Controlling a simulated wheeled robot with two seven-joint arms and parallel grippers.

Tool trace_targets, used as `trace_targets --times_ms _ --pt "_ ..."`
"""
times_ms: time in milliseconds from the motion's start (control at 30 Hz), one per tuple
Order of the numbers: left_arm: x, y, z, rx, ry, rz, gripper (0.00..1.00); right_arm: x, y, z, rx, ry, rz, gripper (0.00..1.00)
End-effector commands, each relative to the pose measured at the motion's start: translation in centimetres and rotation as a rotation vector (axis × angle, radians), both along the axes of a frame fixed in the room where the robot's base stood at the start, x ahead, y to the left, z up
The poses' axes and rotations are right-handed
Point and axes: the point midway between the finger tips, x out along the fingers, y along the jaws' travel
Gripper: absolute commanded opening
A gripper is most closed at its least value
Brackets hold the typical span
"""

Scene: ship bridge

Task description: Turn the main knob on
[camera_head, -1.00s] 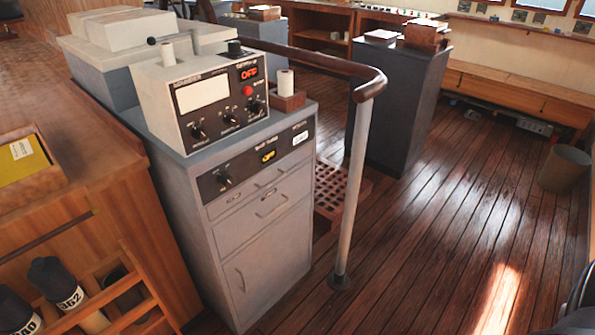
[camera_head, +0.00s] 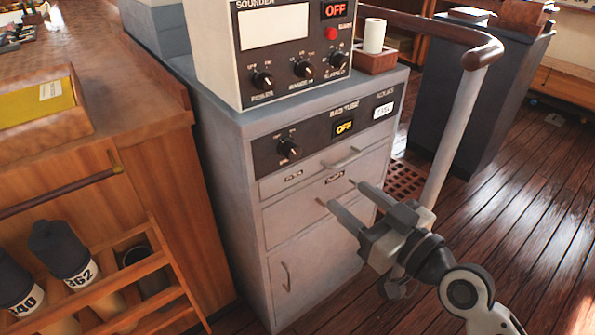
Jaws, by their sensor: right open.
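A grey cabinet (camera_head: 262,215) has a dark panel along its top front edge. A black knob (camera_head: 289,148) sits at the panel's left, with a lit yellow "OFF" display (camera_head: 344,128) to its right. The sounder box (camera_head: 215,50) on top carries three more black knobs, a red button (camera_head: 330,33) and a lit red "OFF" display (camera_head: 338,9). Which knob is the main one, I cannot tell from the labels. My right gripper (camera_head: 341,194) is open and empty in front of the drawers, below and right of the panel knob and apart from it. My left gripper is out of view.
A curved handrail on a pale post (camera_head: 455,130) stands just right of the cabinet, close behind my right arm. A wooden counter with a bottle rack (camera_head: 130,262) is at left. Drawer handles (camera_head: 341,158) stick out of the cabinet front. Wooden floor is open at right.

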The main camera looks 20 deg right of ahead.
Motion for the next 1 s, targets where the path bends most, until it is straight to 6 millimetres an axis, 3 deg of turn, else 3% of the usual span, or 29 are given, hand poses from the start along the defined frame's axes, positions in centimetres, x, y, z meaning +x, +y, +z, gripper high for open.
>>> trace_targets --times_ms 167,633,800,1000 --pt "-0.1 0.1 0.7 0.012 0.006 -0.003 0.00 2.4 0.9 0.7 0.008 -0.004 0.000 0.54" --pt "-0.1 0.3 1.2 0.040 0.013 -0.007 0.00 11.7 4.3 0.3 0.006 0.001 0.000 0.54" --pt "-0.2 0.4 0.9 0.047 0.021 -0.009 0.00 13.7 5.0 0.2 0.005 0.004 0.000 0.54" --pt "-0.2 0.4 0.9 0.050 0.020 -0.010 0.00 14.5 5.3 0.1 0.002 0.004 0.000 0.54"
